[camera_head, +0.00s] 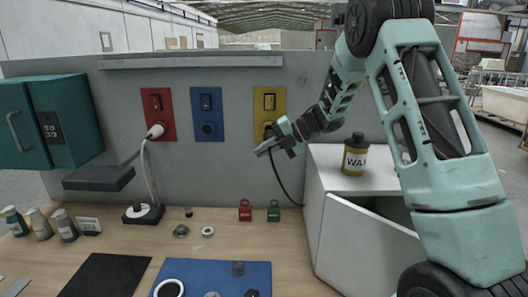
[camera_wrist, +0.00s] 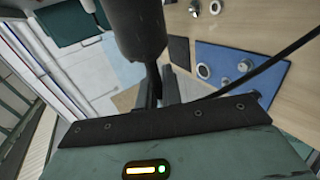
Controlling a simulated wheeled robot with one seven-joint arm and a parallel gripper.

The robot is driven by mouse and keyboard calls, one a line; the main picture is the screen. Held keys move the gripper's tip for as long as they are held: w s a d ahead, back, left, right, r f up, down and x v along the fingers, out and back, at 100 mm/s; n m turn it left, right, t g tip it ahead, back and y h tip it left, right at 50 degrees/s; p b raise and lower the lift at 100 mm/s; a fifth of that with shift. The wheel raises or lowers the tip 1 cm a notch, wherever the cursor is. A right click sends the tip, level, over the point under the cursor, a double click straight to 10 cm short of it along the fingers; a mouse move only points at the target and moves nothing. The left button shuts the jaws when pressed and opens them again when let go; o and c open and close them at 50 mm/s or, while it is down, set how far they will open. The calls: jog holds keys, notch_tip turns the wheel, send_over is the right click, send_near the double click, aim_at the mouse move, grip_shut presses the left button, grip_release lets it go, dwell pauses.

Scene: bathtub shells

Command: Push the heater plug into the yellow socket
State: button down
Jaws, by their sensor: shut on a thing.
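The yellow panel (camera_head: 268,92) is on the grey upright board, with a switch at its top. Its socket (camera_head: 268,128) is partly hidden by my gripper (camera_head: 268,149), which is just in front of the panel's lower end. My gripper is shut on the dark heater plug, which is hard to make out in the head view. In the wrist view a dark rounded body, apparently the plug (camera_wrist: 136,30), is at my fingers (camera_wrist: 163,88). A black cable (camera_head: 280,182) hangs from the gripper. Whether the plug touches the socket is hidden.
A red panel (camera_head: 158,104) holds a white plug (camera_head: 155,131); a blue panel (camera_head: 207,104) has a free socket. A white cabinet (camera_head: 313,200) with a tilted front and a wax can (camera_head: 355,157) stands right. Two small padlocks (camera_head: 259,211) and a blue mat (camera_head: 220,275) lie below.

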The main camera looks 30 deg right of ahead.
jog(key=shift+w+d+p, duration=0.3)
jog(key=shift+w+d, duration=0.5)
jog(key=shift+w, duration=0.3)
jog(key=shift+w+d, duration=0.4)
jog(key=shift+w, duration=0.2)
jog(key=shift+w+d, duration=0.35)
jog(key=shift+w, duration=0.2)
dwell(1.2)
jog(key=c, duration=1.5)
grip_release()
jog(key=b+v, duration=0.5)
jog(key=v, duration=1.2)
jog(key=shift+r, duration=0.2)
jog(key=shift+s+d, duration=0.1)
